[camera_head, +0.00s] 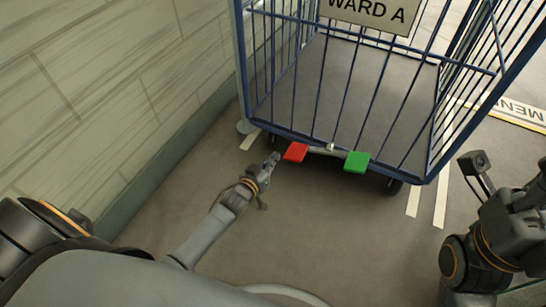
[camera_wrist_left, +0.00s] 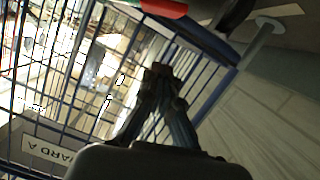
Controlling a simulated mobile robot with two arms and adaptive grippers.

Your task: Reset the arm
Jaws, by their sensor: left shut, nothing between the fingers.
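My left gripper (camera_head: 273,160) reaches out from the left in the head view. Its fingers are shut with nothing between them, and its tip is close to the left end of a red pedal (camera_head: 296,152); I cannot tell if they touch. In the left wrist view the closed fingers (camera_wrist_left: 160,72) point toward the blue cage bars. My right arm (camera_head: 490,235) is folded at the right edge of the head view; its fingers are not clearly seen.
A blue wire cage cart (camera_head: 433,168) with a "WARD A" sign (camera_head: 370,12) stands ahead. A green pedal (camera_head: 357,162) is on its lower front edge, right of the red one. A tiled wall (camera_head: 110,90) runs along the left. The floor (camera_head: 330,235) before the cart is clear.

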